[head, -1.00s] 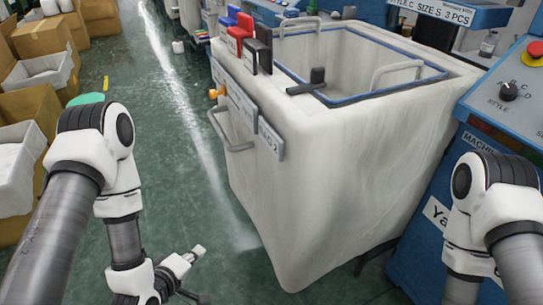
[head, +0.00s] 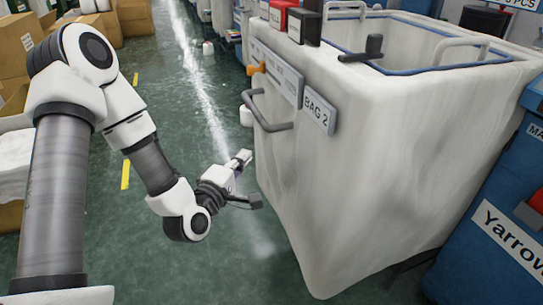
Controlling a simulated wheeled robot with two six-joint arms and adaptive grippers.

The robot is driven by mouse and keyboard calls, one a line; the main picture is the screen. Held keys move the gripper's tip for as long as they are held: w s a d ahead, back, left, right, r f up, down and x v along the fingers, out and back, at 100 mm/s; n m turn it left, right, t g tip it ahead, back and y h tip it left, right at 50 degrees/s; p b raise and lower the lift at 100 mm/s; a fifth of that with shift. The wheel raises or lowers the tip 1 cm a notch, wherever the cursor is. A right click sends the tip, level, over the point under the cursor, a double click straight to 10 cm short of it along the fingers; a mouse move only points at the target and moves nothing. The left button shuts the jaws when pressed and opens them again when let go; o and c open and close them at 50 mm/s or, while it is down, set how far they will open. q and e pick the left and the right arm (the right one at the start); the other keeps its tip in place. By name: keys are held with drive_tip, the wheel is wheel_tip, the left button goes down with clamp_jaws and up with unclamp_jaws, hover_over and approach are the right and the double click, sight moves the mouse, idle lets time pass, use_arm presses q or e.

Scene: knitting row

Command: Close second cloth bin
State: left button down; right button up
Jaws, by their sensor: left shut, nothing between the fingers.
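An orange knob (head: 256,68) sits above the handle. My left gripper (head: 246,180) is shut and empty, low beside the bin's left face and apart from it, below the handle. My right gripper is out of view.
A blue machine (head: 490,225) marked "Yarrow" stands close at the bin's right. Cardboard boxes (head: 130,15) stack at the back left.

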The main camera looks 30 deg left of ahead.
sight(277, 134)
use_arm(q)
drive_tip(key=w+b, duration=0.1)
drive_tip(key=w, duration=0.2)
drive_tip(key=w+d+b, duration=0.1)
drive_tip(key=w, duration=0.2)
drive_tip(key=w+d+b, duration=0.1)
drive_tip(key=w, duration=0.2)
drive_tip(key=shift+w+b, duration=0.35)
drive_tip(key=shift+b, duration=0.05)
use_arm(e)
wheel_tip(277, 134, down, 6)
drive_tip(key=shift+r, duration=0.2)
